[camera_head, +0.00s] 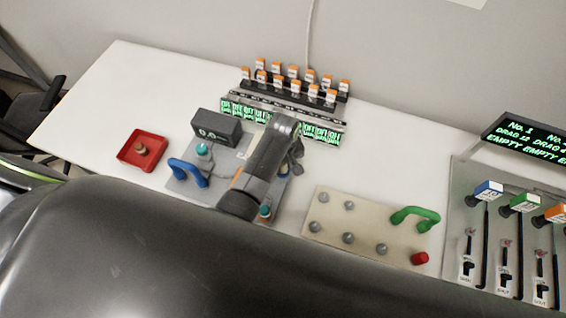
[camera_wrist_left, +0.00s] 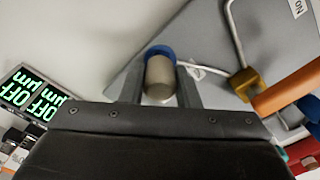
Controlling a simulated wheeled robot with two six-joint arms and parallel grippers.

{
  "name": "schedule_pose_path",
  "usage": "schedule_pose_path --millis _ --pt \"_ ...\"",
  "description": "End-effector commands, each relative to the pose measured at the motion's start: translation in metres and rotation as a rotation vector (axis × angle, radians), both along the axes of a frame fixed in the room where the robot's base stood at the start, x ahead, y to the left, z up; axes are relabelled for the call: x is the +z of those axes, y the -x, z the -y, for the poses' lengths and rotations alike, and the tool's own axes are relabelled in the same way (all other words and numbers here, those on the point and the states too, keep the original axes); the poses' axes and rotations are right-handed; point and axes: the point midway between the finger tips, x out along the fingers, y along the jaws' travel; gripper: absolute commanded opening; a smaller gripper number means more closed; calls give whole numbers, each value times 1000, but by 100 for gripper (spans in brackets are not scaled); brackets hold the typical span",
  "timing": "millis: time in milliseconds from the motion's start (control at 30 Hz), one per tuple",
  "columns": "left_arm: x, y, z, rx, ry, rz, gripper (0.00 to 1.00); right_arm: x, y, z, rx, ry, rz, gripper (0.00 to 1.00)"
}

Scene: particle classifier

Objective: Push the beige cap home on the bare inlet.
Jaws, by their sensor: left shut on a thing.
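My left gripper (camera_head: 296,160) reaches over the grey plate (camera_head: 180,186) in the head view. In the left wrist view its two fingers (camera_wrist_left: 160,88) are shut on a beige-grey cylinder, which looks like the beige cap (camera_wrist_left: 160,78). A blue ring (camera_wrist_left: 158,51) shows at the cap's far end, and I cannot tell whether it belongs to the cap or to the inlet beneath. How far down the cap sits is hidden. A pale tube (camera_wrist_left: 205,68) runs beside it. In the head view the arm hides the cap. My right gripper is in neither view.
A teal-topped fitting (camera_head: 204,150), a blue handle (camera_head: 188,173) and a dark display box (camera_head: 217,127) stand on the plate. A red tray (camera_head: 127,156) holds a brown piece. A rack of orange-topped vials (camera_head: 293,88) stands behind. A beige board (camera_head: 375,212) with a green handle is at right.

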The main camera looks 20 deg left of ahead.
Motion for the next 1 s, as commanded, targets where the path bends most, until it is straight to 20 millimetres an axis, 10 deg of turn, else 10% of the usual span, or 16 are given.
schedule_pose_path --millis 200,233,400,1000 --pt "-7 1 0 0 0 -3 7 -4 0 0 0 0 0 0" --pt "-7 1 0 0 0 -3 31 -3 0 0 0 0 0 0" --pt "-6 1 0 0 -1 -2 54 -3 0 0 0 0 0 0" --pt "32 -10 0 -7 -2 -1 54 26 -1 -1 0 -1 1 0"
